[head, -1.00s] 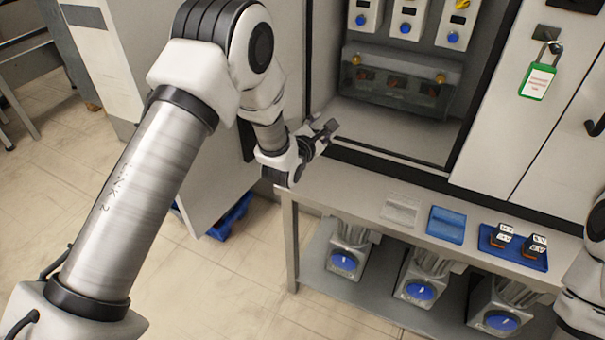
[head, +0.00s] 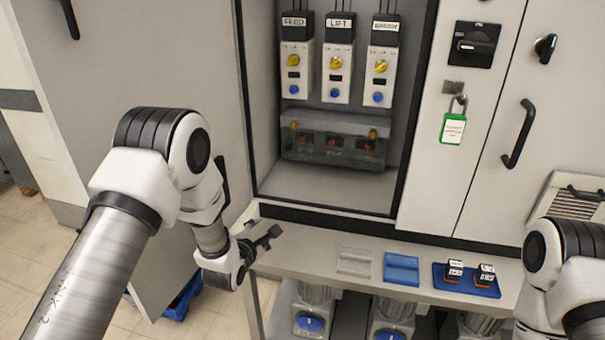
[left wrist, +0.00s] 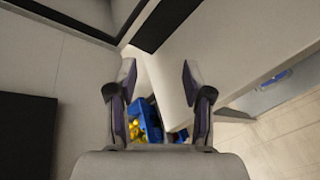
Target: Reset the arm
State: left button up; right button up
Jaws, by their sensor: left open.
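My left gripper (head: 262,243) is open and empty in the head view, just above the left end of the grey bench, in front of the open cabinet. In the left wrist view its two fingers (left wrist: 158,90) stand apart with nothing between them. Part of my right arm (head: 575,270) shows at the right edge of the head view. Its gripper is out of view.
The bench (head: 320,243) holds a clear tray (head: 354,261), a blue tray (head: 401,269) and a dark blue tray (head: 440,283) with two small labelled blocks. The open cabinet holds three switch modules (head: 338,65). A green padlock tag (head: 452,129) hangs right. A blue bin (left wrist: 152,122) stands below.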

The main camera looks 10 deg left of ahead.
pick_arm(q)
jog(key=s+f+m+g+p, duration=0.1)
jog(key=s+f+m+g, duration=0.5)
jog(key=s+f, duration=1.2)
jog(key=s+m+g, duration=0.7)
jog(key=s+m, duration=1.2)
jog(key=s, duration=0.3)
jog(key=shift+s+a+g, duration=0.25)
jog(key=shift+s+g, duration=0.05)
jog(key=shift+r, duration=0.1)
